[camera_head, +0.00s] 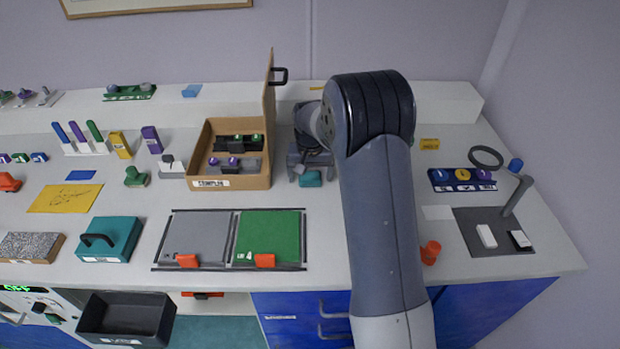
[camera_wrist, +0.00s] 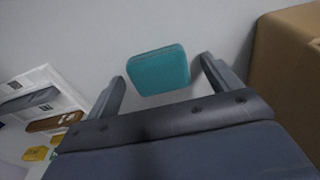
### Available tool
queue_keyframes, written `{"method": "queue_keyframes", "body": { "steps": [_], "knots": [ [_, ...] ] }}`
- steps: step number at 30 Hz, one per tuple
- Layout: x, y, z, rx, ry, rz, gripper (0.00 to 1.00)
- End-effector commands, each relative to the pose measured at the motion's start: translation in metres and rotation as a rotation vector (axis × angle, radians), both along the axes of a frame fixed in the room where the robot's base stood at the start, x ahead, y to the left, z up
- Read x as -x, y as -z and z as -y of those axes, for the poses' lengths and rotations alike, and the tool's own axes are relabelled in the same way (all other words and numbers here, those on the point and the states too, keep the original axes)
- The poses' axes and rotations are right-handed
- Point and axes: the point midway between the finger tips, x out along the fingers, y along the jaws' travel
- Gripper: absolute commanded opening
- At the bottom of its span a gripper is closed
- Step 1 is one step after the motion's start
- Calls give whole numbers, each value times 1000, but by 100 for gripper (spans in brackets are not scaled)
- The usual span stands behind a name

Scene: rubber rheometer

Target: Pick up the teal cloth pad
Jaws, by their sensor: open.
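The teal cloth pad (camera_wrist: 158,71) lies on the light worktop in the wrist view, a small rounded rectangle. It also shows in the head view (camera_head: 311,179), just right of the brown box and below my gripper. My gripper (camera_wrist: 163,75) is open, with one finger on each side of the pad in the wrist view. The pad sits between and slightly beyond the fingertips, and I see gaps on both sides. In the head view my gripper (camera_head: 310,168) is partly hidden by my wrist. I cannot tell its exact height above the worktop.
The brown box (camera_head: 231,183) with a raised lid (camera_head: 268,105) stands close on the gripper's left in the head view; its wall (camera_wrist: 290,75) shows at right in the wrist view. Grey and green mats (camera_head: 268,238) lie in front. An orange cup (camera_head: 430,252) stands right of my arm.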

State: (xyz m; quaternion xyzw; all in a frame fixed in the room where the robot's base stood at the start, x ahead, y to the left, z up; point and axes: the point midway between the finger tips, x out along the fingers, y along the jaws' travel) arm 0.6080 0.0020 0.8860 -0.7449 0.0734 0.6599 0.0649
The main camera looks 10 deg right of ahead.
Motion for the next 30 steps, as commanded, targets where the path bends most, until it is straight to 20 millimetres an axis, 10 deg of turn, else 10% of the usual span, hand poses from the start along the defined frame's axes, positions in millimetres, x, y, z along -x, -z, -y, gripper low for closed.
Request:
{"method": "queue_keyframes", "body": {
  "steps": [20,30],
  "knots": [
    [0,-1,0,0,0,0,37],
    [-1,-12,0,0,0,4,37]
  ]
}}
